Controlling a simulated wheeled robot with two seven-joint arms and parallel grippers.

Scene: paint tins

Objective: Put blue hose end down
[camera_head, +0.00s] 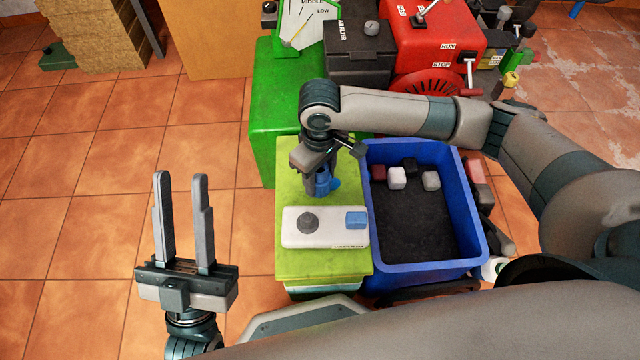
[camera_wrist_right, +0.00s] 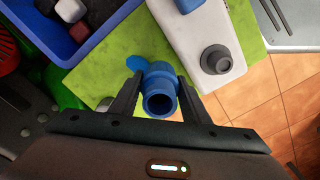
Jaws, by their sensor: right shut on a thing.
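The blue hose end (camera_wrist_right: 159,92) is a short blue tube with an open round mouth, held between the fingers of my right gripper (camera_wrist_right: 158,100) in the right wrist view. In the head view my right gripper (camera_head: 316,186) is over the far part of the green tabletop (camera_head: 322,265), and the blue hose end (camera_head: 323,182) shows below it, partly hidden by the fingers. I cannot tell if it touches the top. My left gripper (camera_head: 182,222) is open and empty, over the tiled floor left of the green top.
A white panel (camera_head: 292,238) with a grey knob and a blue block lies on the green top. A blue crate (camera_head: 425,272) with several small blocks stands to the right. A red machine (camera_head: 432,40) and a green box (camera_head: 270,105) stand behind. The near green top is clear.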

